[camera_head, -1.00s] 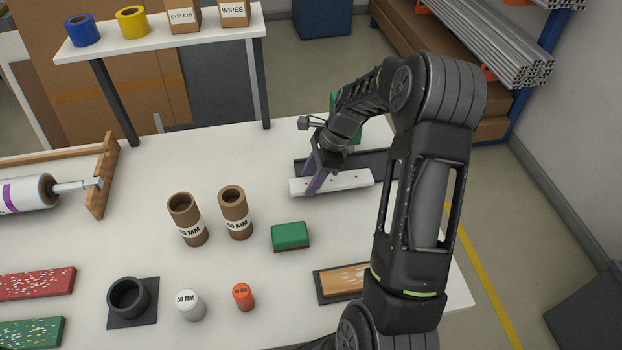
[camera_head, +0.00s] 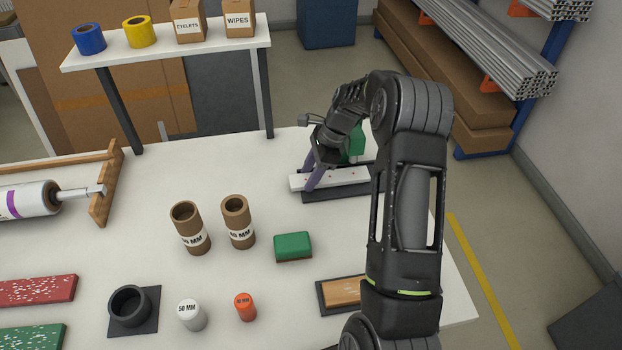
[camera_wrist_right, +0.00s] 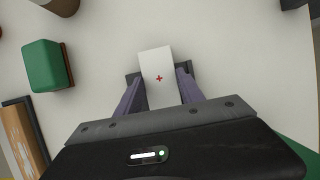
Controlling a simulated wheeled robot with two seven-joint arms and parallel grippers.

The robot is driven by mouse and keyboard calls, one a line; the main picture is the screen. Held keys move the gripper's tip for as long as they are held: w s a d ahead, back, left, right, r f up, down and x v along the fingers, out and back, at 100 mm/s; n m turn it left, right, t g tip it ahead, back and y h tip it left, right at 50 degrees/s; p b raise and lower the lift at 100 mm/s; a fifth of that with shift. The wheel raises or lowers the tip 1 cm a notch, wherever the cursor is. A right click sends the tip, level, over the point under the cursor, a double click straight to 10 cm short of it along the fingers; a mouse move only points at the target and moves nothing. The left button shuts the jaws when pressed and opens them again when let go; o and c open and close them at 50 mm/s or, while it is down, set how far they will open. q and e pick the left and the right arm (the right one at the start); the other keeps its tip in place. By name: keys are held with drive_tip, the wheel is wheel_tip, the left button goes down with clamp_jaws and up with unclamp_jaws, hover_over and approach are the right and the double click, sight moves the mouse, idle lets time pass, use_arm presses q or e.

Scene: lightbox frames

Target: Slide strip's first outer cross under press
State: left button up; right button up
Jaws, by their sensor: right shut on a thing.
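My right gripper (camera_head: 311,177) is shut on the white strip (camera_head: 345,178), near the strip's left end. The strip lies lengthwise along a dark base (camera_head: 345,194), whose near edge shows in front of it. The green press (camera_head: 357,143) stands at the strip's far right side, partly hidden by my right arm. In the right wrist view the gripper's purple fingers (camera_wrist_right: 160,92) flank the strip (camera_wrist_right: 155,62), and one red cross (camera_wrist_right: 159,78) shows on it. Whether any cross is under the press is hidden. My left gripper is not in view.
A green block (camera_head: 293,246) and two brown tubes (camera_head: 238,222) stand nearer on the white table. A wooden-topped block (camera_head: 342,293) lies at the front right, partly behind my arm.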

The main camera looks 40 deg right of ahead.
drive_tip(key=shift+w+d, duration=0.25)
drive_tip(key=shift+w, duration=0.2)
drive_tip(key=shift+w+d+r, duration=0.15)
drive_tip(key=shift+w, duration=0.1)
clamp_jaws()
drive_tip(key=shift+w+r, duration=0.1)
drive_tip(key=shift+w, duration=0.05)
drive_tip(key=o, duration=1.2)
unclamp_jaws()
drive_tip(key=o, duration=0.3)
drive_tip(key=shift+d+r, duration=0.1)
drive_tip(key=shift+r, duration=0.1)
drive_tip(key=shift+d+r, duration=0.15)
drive_tip(key=shift+r, duration=0.05)
drive_tip(key=v, duration=0.2)
drive_tip(key=b+v, duration=0.1)
drive_tip(key=v, duration=0.3)
drive_tip(key=shift+s+b, duration=0.3)
drive_tip(key=shift+s, duration=0.05)
drive_tip(key=shift+s+r, duration=0.15)
drive_tip(key=shift+r, duration=0.1)
